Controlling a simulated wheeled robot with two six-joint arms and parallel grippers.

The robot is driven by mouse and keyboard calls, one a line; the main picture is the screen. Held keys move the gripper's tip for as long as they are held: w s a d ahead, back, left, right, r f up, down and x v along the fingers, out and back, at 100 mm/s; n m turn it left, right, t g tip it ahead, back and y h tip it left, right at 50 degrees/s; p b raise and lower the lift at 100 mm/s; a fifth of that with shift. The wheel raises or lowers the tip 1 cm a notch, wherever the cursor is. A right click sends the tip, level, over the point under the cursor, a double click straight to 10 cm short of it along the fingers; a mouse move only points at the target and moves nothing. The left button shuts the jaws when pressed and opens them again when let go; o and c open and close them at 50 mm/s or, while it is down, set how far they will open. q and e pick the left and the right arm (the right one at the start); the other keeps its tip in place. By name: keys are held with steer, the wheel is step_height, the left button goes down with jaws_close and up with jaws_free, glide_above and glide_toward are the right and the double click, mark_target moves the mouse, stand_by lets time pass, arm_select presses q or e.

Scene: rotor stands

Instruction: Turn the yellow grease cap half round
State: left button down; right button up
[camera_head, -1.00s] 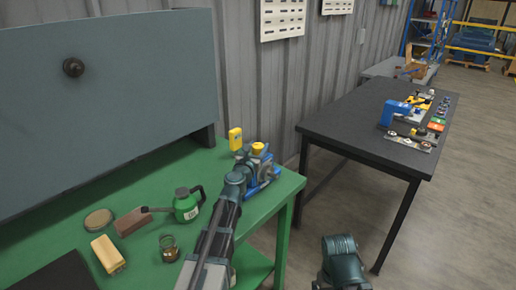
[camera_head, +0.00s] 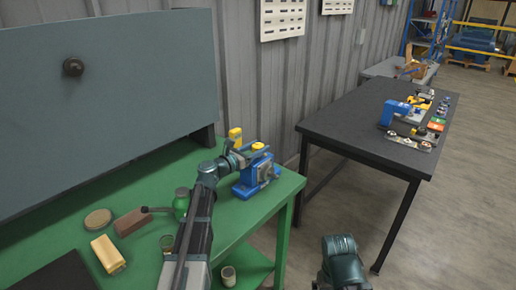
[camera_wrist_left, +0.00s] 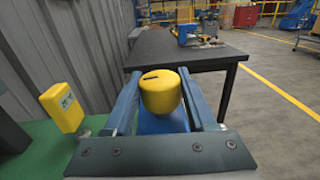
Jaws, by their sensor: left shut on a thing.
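The yellow grease cap (camera_head: 258,146) sits on top of a blue rotor stand (camera_head: 248,188) near the right end of the green bench. My left gripper (camera_head: 248,152) reaches it from the left side. In the left wrist view the yellow cap (camera_wrist_left: 162,97), with a dark slot mark on its top, is between the two blue-grey fingers of my left gripper (camera_wrist_left: 160,78), which is shut on it. The blue body below the cap is mostly hidden there. My right gripper is out of view; only part of my right arm shows at the bottom.
A yellow box-like object (camera_head: 235,134) stands just behind the cap; it also shows in the left wrist view (camera_wrist_left: 62,107). A green oil can (camera_head: 182,200), brown block (camera_head: 132,222), yellow block (camera_head: 107,254) and round tin (camera_head: 98,219) lie left. A black table (camera_head: 345,125) stands right.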

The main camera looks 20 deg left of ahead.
arm_select(q)
steer(key=shift+m+g+h, duration=0.9)
steer(key=shift+m+h, duration=0.2)
steer(key=shift+h, duration=0.3)
steer(key=shift+h, duration=0.3)
steer(key=shift+c, duration=1.1)
jaws_free()
steer(key=v, duration=1.3)
steer(key=shift+s+a, duration=0.25)
steer(key=shift+a, duration=0.05)
steer(key=shift+r, duration=0.15)
steer(key=x, duration=1.3)
steer(key=shift+w+d, duration=0.3)
steer(key=shift+s, duration=0.1)
